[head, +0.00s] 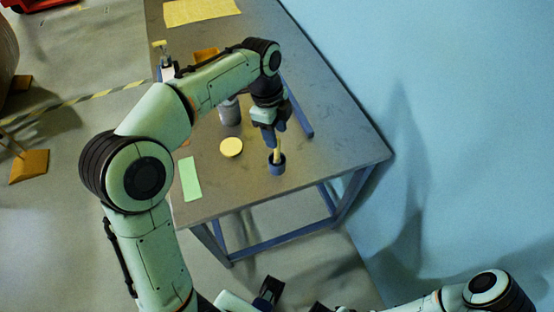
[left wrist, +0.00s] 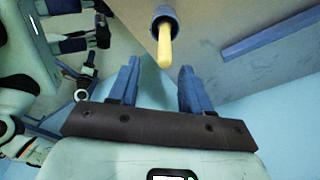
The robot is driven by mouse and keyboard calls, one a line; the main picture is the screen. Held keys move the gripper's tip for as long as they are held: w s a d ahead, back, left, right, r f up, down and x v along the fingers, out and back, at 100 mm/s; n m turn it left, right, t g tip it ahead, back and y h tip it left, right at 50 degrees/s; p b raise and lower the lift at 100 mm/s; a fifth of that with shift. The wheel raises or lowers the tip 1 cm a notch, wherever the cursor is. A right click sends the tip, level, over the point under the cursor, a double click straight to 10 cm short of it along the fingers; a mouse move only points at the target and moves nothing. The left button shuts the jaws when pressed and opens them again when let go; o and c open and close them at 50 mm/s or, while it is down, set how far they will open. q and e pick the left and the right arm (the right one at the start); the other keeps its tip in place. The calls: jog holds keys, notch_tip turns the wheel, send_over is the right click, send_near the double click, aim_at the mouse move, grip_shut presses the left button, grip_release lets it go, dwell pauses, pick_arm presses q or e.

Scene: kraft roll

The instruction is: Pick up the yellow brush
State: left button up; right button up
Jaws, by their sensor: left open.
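The yellow brush (head: 277,154) stands upright in a small blue cup (head: 277,168) near the front right of the table. In the left wrist view the brush (left wrist: 164,46) pokes out of the cup (left wrist: 166,15), its handle end toward me. My left gripper (head: 273,139) is above the cup, at the top of the handle. In the wrist view my left gripper (left wrist: 159,75) has its two blue fingers apart with nothing held; the handle end lies just beyond the gap between them. The brush's lower end is hidden in the cup.
On the grey table (head: 330,152) lie a yellow disc (head: 231,147), a green sheet (head: 191,178) and a blue bar (head: 298,107). A grey cylinder (head: 230,112) stands behind the disc. An orange piece (head: 205,55) lies farther back. The table's right side is clear, beside a blue wall.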

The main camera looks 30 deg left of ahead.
pick_arm(q)
send_over(278, 160)
jog(key=shift+w+a+f+b, duration=0.15)
jog(key=shift+f+b, duration=0.1)
jog(key=shift+f, duration=1.55)
jog(key=shift+w+a+f+b, duration=0.1)
jog(key=shift+w+f+b, duration=0.1)
jog(key=shift+f, duration=1.55)
grip_shut()
